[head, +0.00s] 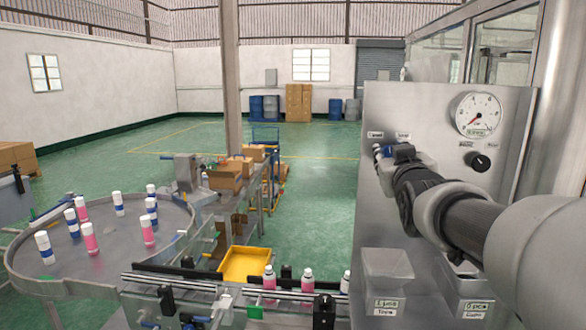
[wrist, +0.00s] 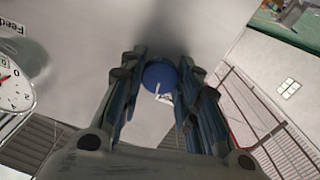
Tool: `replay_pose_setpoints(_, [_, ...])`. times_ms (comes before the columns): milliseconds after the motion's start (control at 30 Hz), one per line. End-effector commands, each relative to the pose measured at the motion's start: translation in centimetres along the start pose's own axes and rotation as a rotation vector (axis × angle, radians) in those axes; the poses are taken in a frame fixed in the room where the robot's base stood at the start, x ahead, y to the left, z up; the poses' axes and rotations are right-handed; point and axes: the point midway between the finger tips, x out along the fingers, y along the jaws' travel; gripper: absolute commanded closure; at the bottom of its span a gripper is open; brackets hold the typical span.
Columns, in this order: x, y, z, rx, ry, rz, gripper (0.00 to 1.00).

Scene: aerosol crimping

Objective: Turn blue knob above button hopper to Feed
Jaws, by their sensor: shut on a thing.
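The blue knob (wrist: 159,77) shows in the wrist view between the two dark fingers of my gripper (wrist: 160,88). The fingers are closed in on its sides. A small pale mark shows at its lower edge, but I cannot tell which setting it points to. A Feed label (wrist: 12,26) is at the upper left of the wrist view. In the head view my gripper (head: 386,151) reaches the steel panel (head: 435,110) just below two small labels, and hides most of the knob.
A round gauge (head: 478,115) and a black knob (head: 480,162) sit right of my gripper on the panel. A turntable with bottles (head: 90,238) and a yellow tray (head: 245,263) are at left.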

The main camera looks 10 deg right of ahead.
Motion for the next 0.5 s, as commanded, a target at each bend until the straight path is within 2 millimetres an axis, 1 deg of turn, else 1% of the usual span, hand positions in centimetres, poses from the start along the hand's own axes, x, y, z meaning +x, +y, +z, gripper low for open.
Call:
replay_pose_setpoints(67, [0.00, -0.09, 0.39, -0.074, 0.003, 0.001, 0.94])
replay_pose_setpoints(300, [0.01, -0.07, 0.28, -0.289, 0.004, 0.001, 0.94])
replay_pose_setpoints(500, [0.01, -0.05, 0.21, -0.432, 0.002, 0.001, 0.94])
